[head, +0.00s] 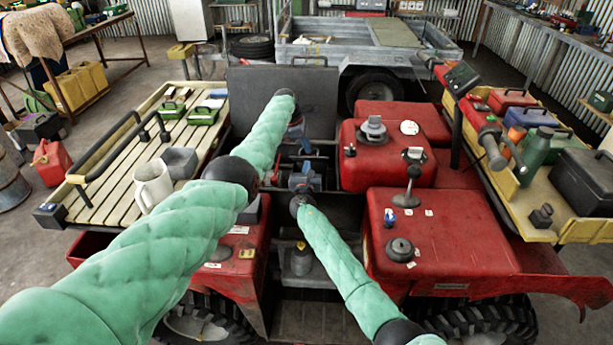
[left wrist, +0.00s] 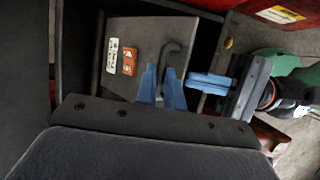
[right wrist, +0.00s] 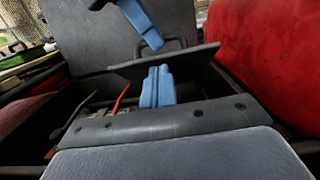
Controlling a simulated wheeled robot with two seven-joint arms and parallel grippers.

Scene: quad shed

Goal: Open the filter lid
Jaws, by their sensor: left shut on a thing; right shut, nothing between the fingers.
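The filter lid is a grey plate with a white and an orange sticker and a dark hooked handle; it fills the middle of the left wrist view (left wrist: 128,82). In the right wrist view the lid (right wrist: 188,61) shows as a thin tilted plate over a dark box. My left gripper (left wrist: 162,88) is shut at the hooked handle; one blue finger also shows in the right wrist view (right wrist: 142,22). My right gripper (right wrist: 157,86) is shut and empty, close in front of the lid's edge. In the head view the arms largely hide the lid.
A large dark panel (head: 282,95) stands upright behind the box. Red bodywork (head: 440,230) with caps and knobs lies right of it. A slatted rack (head: 150,150) with a white jug (head: 153,184) is on the left; a loaded yellow tray (head: 510,205) is on the right.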

